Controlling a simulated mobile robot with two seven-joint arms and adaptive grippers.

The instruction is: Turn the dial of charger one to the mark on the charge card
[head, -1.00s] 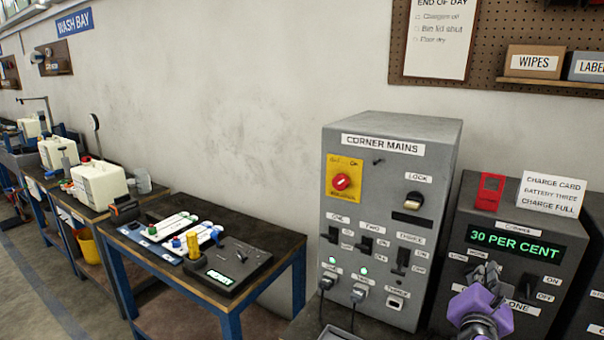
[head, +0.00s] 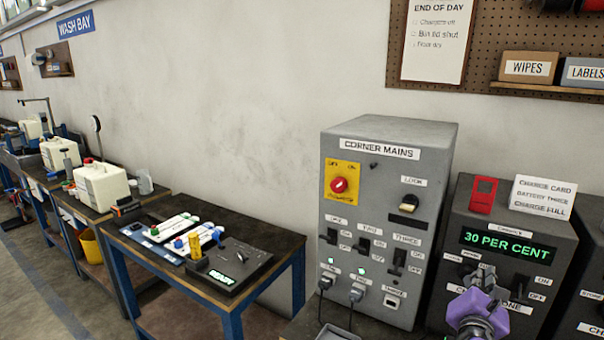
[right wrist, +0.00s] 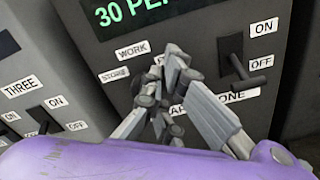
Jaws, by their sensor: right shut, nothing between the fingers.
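Charger one (head: 480,222) is a dark grey box at the right of the head view, its green display (head: 510,245) reading 30 PER CENT. The charge card (head: 542,197) stands on its top and reads CHARGE CARD, BATTERY THREE, CHARGE FULL. My purple right gripper (head: 483,279) is in front of the charger's face. In the right wrist view its fingers (right wrist: 172,70) are shut and hide the dial; whether they touch it I cannot tell. WORK (right wrist: 132,50) and STORE (right wrist: 115,74) labels show beside the fingers. My left gripper is not in view.
The charger's ON/OFF switch (right wrist: 247,72) is close to the right of the fingers. The CORNER MAINS cabinet (head: 385,160) stands left of the charger, with plugs and switches. A red holder (head: 482,195) sits on the charger beside the card.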

